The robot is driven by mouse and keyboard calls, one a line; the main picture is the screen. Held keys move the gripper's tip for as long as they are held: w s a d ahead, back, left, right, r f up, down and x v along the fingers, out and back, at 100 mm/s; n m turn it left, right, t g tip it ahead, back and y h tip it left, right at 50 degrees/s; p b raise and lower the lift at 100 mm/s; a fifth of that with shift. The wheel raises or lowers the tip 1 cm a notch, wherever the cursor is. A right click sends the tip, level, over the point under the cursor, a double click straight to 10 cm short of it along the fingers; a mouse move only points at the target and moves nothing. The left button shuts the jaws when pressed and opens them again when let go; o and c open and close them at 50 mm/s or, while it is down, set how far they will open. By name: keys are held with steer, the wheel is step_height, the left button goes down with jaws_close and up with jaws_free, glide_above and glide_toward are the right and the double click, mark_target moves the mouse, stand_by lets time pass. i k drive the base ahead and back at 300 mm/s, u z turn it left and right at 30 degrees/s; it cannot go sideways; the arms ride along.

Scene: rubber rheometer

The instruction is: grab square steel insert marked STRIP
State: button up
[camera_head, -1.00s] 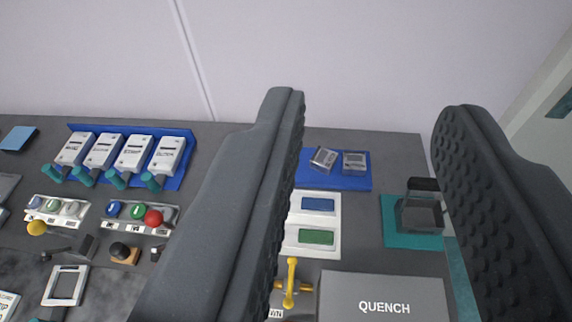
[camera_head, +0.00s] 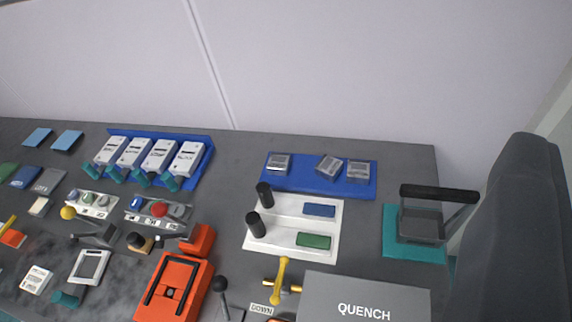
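Three small square steel-looking pieces sit on a blue tray (camera_head: 310,186) at the back right. They are a left piece (camera_head: 279,164), a tilted middle piece (camera_head: 329,167) and a right piece (camera_head: 359,170). Their markings are too small to read, so I cannot tell which is marked STRIP. A pale square frame (camera_head: 80,280) and a small white block with unreadable print (camera_head: 37,280) lie at the lower left. One finger of my gripper (camera_head: 520,230) shows at the right edge, with nothing against it. The other finger is out of view.
A white panel (camera_head: 270,240) has two black posts. A black-handled holder on a teal mat (camera_head: 412,252) is at right. Labelled white units stand on a blue rack (camera_head: 203,165).

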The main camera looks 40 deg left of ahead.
mark_target(278, 163)
steer(key=u, duration=0.05)
steer(key=k, duration=1.15)
steer(key=u, duration=1.2)
steer(key=i, duration=1.65)
steer(key=z, duration=0.05)
